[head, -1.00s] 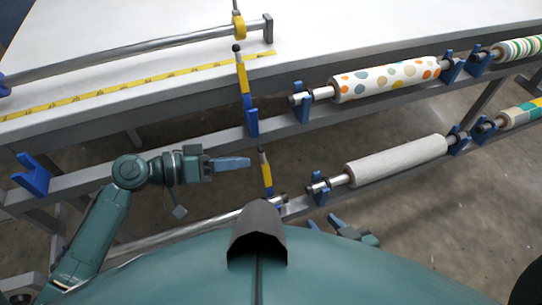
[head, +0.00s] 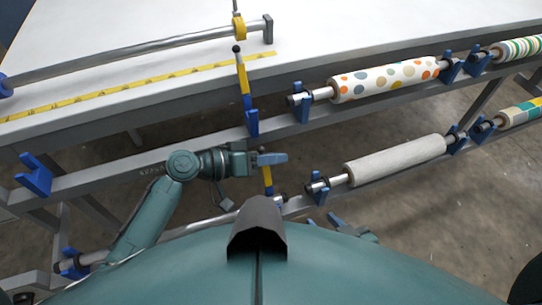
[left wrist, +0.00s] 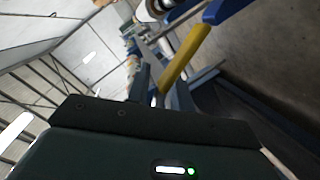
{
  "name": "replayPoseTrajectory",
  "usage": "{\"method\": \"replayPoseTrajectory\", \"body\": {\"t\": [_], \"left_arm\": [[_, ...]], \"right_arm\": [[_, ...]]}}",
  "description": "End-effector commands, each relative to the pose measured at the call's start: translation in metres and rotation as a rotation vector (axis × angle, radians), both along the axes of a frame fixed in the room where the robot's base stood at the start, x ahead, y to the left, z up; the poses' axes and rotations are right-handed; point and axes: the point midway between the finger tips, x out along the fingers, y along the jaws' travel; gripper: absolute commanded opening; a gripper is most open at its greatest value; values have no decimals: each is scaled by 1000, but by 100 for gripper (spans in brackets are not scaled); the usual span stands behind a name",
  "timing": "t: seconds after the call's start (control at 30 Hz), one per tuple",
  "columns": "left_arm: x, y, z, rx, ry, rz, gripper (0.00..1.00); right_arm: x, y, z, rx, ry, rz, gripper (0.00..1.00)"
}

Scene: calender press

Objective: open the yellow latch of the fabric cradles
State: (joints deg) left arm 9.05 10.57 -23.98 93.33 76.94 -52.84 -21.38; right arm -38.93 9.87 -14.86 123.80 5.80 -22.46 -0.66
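Two yellow latches with dark knobs stand on blue cradles. The upper yellow latch (head: 243,77) stands upright at the table's front edge. The lower yellow latch (head: 268,177) is on the lower rail, partly hidden by my left gripper (head: 273,158), which is at its upper part. In the left wrist view, a yellow latch bar (left wrist: 186,54) runs down to between the fingers of my left gripper (left wrist: 161,90), which look apart. I cannot tell if they touch it. My right gripper (head: 338,222) is low behind my body, partly hidden; its opening is unclear.
A dotted fabric roll (head: 385,79) and a white fabric roll (head: 396,159) lie in blue cradles on two rails at the right. A white table (head: 120,30) with a metal bar (head: 130,55) and a yellow measuring strip (head: 140,87) is above.

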Motion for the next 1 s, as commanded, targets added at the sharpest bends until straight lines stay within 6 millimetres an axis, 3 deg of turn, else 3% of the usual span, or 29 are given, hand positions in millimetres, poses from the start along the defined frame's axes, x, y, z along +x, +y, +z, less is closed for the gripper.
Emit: {"method": "replayPoseTrajectory", "body": {"t": [0.27, 0.73, 1.0], "left_arm": [[0, 0, 0, 0, 1, 1, 0], [-1, 1, -2, 9, -18, 0, 0], [-17, -4, 0, 97, -283, -1, 0]], "right_arm": [[0, 0, 0, 0, 0, 1, 36], [0, 0, -3, 1, 0, 0, 36], [2, 1, -25, 43, 0, -9, 36]]}}
